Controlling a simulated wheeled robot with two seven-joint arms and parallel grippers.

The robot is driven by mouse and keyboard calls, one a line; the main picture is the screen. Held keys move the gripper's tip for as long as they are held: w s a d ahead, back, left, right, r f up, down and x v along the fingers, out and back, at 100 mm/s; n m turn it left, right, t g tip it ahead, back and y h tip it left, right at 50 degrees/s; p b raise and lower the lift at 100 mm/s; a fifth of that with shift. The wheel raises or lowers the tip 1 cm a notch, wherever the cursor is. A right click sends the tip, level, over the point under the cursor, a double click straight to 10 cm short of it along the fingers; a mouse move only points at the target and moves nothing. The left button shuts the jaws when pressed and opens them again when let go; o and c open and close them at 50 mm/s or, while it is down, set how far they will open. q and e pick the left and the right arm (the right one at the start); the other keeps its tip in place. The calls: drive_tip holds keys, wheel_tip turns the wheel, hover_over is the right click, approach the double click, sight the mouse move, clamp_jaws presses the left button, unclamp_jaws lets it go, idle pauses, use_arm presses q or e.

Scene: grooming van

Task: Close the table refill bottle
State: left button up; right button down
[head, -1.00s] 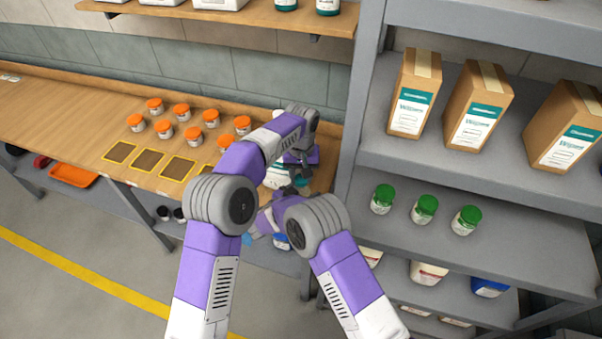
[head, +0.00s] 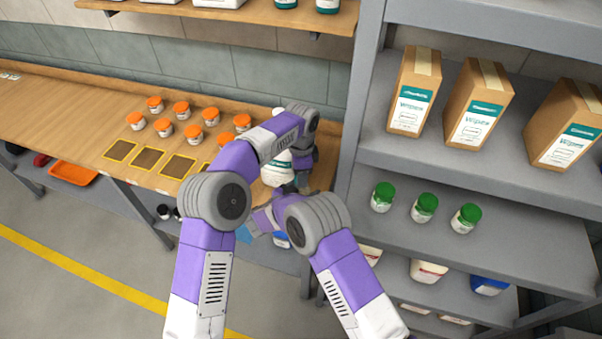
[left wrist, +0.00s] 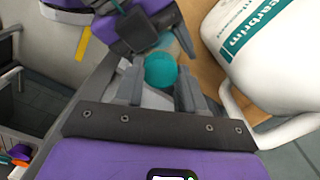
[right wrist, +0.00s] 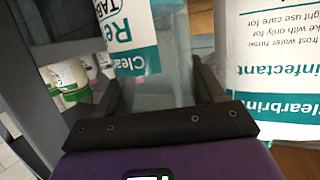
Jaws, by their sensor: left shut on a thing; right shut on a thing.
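The table refill bottle (right wrist: 162,60) is see-through with a white and teal label. My right gripper (right wrist: 160,80) is shut on it in the right wrist view. In the left wrist view my left gripper (left wrist: 157,82) is shut on a round teal cap (left wrist: 161,69). The pale bottle (left wrist: 176,46) and my dark right gripper (left wrist: 140,24) show just beyond the cap. I cannot tell whether the cap touches the bottle's mouth. In the head view my arms hide most of the bottle and the cap.
A large white Clearbrim jug (left wrist: 270,60) stands close beside the grippers, its handle near my left gripper. Orange-lidded jars (head: 181,110) and dark marked squares (head: 149,160) are on the wooden bench (head: 60,110). A grey shelf unit (head: 440,165) with boxes and green-lidded jars stands right.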

use_arm(q)
drive_tip(key=m, duration=0.9)
drive_tip(key=shift+m, duration=0.4)
drive_tip(key=m, duration=0.3)
drive_tip(key=shift+m, duration=0.4)
drive_tip(key=m, duration=0.5)
drive_tip(key=shift+m, duration=0.4)
drive_tip(key=m, duration=0.6)
drive_tip(key=shift+m, duration=0.4)
drive_tip(key=o, duration=1)
